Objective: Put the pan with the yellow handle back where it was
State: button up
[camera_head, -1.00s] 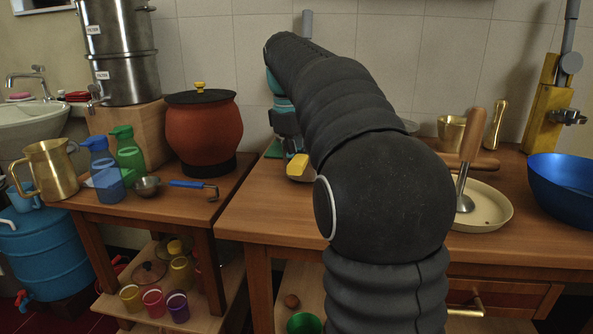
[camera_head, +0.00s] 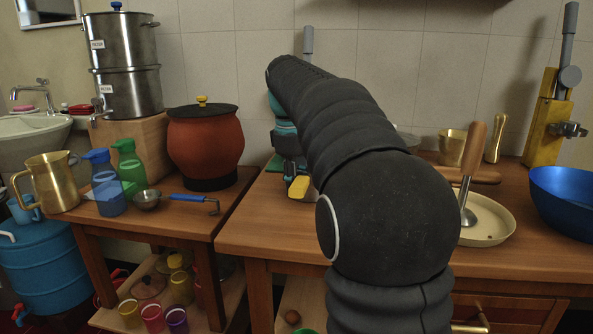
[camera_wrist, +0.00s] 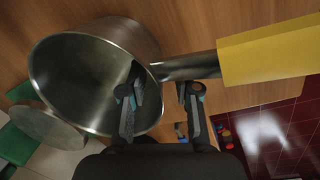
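The steel pan (camera_wrist: 90,75) with the yellow handle (camera_wrist: 268,55) fills much of the wrist view, its open mouth facing the camera. In the head view, a yellow end that looks like its handle (camera_head: 299,187) shows above the right table, and my arm hides the rest. My gripper (camera_wrist: 160,90) has one finger over the inside of the pan and the other outside, near the handle's metal neck. The fingers stand apart with the rim between them. I see no clear contact of both fingers with the wall.
On the right table, a cream dish (camera_head: 487,218) with a wooden-handled tool and a blue bowl (camera_head: 565,200) stand right of my arm. A gap separates the tables.

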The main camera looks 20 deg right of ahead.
notch_tip(320, 180, up, 12)
jog(key=a+p, duration=0.1)
jog(key=shift+a+p, duration=0.15)
jog(key=shift+p, duration=0.25)
jog(key=shift+s, duration=0.15)
dwell(0.3)
